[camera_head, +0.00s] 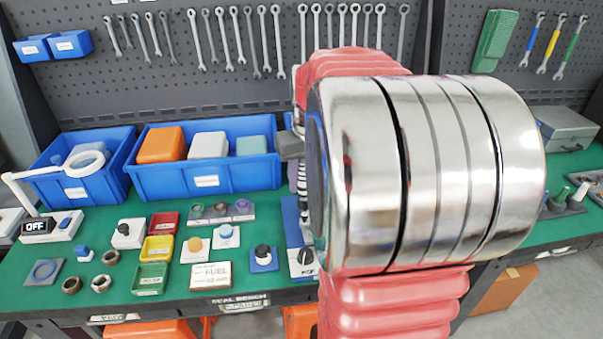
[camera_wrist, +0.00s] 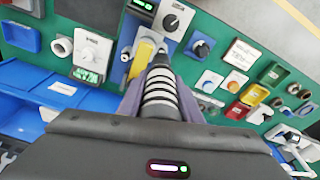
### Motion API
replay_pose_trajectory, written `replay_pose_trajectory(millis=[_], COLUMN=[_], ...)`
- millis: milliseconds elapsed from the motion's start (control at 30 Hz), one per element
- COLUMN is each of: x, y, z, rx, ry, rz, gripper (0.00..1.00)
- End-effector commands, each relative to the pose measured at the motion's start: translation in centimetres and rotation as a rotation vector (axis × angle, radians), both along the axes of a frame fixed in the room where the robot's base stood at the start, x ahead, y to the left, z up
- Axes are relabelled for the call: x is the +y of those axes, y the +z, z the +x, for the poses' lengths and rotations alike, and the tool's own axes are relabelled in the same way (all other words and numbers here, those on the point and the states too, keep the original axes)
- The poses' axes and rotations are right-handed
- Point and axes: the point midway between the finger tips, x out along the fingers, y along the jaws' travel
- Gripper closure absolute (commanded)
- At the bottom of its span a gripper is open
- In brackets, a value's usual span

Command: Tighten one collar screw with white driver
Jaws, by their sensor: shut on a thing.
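The white driver (camera_wrist: 160,92), a white handle with dark bands, runs down between the purple-grey fingers of my gripper (camera_wrist: 158,105) in the wrist view. My gripper is shut on it. A banded strip of the driver (camera_head: 303,178) shows in the head view just left of my large metal arm joint. Its far end lies over a blue board (camera_head: 291,222), beside a yellow and white piece (camera_wrist: 146,52). The driver's tip and any collar screw are hidden, so I cannot tell whether they touch.
The green bench (camera_head: 215,278) holds small knob blocks, coloured trays and several loose metal rings (camera_head: 102,283) on the left. Blue bins (camera_head: 205,183) stand behind. A rack of upright tools (camera_head: 565,205) is at right. Wrenches (camera_head: 235,35) hang on the back panel.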

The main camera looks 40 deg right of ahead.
Motion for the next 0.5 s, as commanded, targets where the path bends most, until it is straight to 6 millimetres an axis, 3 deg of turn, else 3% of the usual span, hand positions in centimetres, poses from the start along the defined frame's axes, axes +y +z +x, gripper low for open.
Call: replay_pose_trajectory(millis=[233, 500], x=[0.0, -0.1], y=[-1.5, -1.8], z=[0.0, 0.0], rx=[-0.002, -0.002], ry=[-0.001, -0.001], rz=[-0.001, -0.001], gripper=[0.96, 0.96])
